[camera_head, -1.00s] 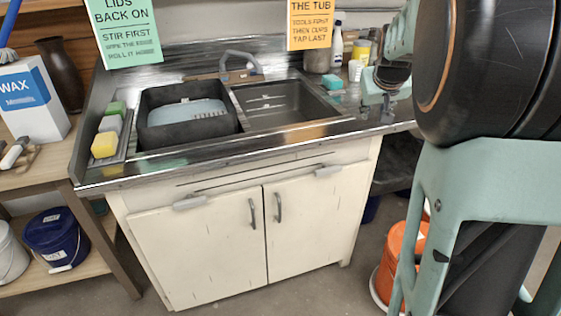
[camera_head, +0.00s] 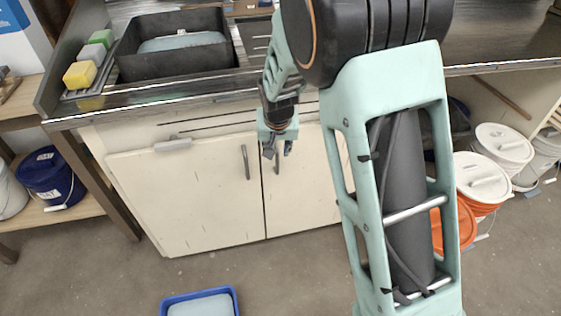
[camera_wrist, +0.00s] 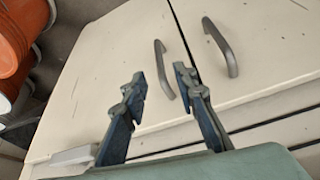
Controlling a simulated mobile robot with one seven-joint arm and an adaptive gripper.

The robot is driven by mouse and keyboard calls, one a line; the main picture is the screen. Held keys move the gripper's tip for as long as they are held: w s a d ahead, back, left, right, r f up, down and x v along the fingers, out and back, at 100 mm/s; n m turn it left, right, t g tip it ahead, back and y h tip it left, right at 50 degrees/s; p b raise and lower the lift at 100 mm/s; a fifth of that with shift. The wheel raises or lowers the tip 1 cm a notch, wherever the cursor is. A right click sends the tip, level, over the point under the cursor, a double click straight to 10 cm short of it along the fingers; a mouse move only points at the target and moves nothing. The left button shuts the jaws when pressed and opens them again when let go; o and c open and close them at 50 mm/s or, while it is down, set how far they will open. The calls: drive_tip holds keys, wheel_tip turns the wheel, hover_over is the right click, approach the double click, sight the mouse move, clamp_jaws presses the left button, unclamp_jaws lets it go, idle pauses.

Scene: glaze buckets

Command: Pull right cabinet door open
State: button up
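The cream right cabinet door (camera_head: 308,190) is shut under the sink counter, partly hidden by my arm. Its grey bar handle (camera_head: 277,165) shows just below my gripper (camera_head: 278,150). In the wrist view, turned about, the right door (camera_wrist: 110,60) is on the left. Its handle (camera_wrist: 163,68) lies ahead of my gripper (camera_wrist: 160,80), in line with the gap between the fingertips. The fingers are open and empty; I cannot tell whether they touch the handle. The left door (camera_head: 190,195) is shut, with its handle (camera_head: 245,162) beside; that handle also shows in the wrist view (camera_wrist: 220,46).
A blue tray (camera_head: 200,303) lies on the floor before the left door. An orange bucket (camera_head: 440,228) and white-lidded buckets (camera_head: 485,178) stand to the right. A wooden shelf (camera_head: 75,208) with a blue bucket (camera_head: 50,178) is at left. Floor before the doors is mostly clear.

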sight(277, 159)
drive_tip(key=b+x, duration=0.1)
drive_tip(key=x, duration=0.8)
drive_tip(key=shift+f+b, duration=0.15)
drive_tip(key=shift+b, duration=0.25)
drive_tip(key=shift+c, duration=0.4)
clamp_jaws()
